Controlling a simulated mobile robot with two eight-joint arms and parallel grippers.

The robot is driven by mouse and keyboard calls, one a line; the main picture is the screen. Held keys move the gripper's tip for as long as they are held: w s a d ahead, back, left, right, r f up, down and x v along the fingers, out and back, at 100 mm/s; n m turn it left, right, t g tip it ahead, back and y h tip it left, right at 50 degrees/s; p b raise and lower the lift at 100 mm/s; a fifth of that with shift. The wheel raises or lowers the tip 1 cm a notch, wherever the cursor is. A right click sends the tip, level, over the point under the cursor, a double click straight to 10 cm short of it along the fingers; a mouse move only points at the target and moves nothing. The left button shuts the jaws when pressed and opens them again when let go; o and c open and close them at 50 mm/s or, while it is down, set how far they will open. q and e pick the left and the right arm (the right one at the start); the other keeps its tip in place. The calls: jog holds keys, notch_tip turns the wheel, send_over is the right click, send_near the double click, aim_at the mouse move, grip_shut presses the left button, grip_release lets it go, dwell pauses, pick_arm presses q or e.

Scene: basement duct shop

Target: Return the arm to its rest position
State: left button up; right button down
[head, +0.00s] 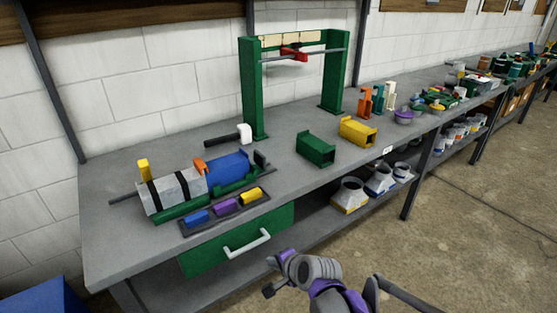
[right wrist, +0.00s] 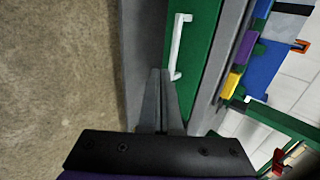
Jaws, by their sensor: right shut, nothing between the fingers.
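My right gripper (head: 269,291) is in front of the bench, below and to the right of the drawer handle (head: 247,244). In the right wrist view its fingers (right wrist: 160,75) are together and empty. There they point up the picture beside the white handle (right wrist: 178,48) of the green drawer (right wrist: 205,30). A gap between fingers and handle is hard to judge. The green drawer front (head: 210,259) looks closed in the head view. My right arm's purple and grey links come in from the bottom. My left gripper is not in view.
The grey bench (head: 115,245) carries a clamped duct with a blue part (head: 230,168), a dark tray of coloured blocks (head: 187,231), a green frame (head: 252,95), and green (head: 315,149) and yellow (head: 357,132) ducts. Funnels (head: 350,195) stand on the lower shelf. Floor (head: 480,240) at right is clear.

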jog(key=s+d+r+n+h+p, duration=0.2)
jog(key=s+d+n, duration=0.1)
jog(key=s+d, duration=0.3)
jog(key=s+d+r+n+g+h+p, duration=0.1)
jog(key=s+d+r+n+p, duration=0.1)
jog(key=s+d, duration=0.5)
jog(key=s+d+r+n+g+h+p, duration=0.1)
jog(key=s+d+r+n+h+p, duration=0.1)
jog(key=s+d+n+p, duration=0.2)
jog(key=s+d+n, duration=0.1)
jog(key=s+d, duration=0.2)
jog(key=s, duration=0.4)
jog(key=shift+d+r+n+h, duration=0.15)
jog(key=shift+n+h, duration=0.15)
jog(key=shift+n, duration=0.1)
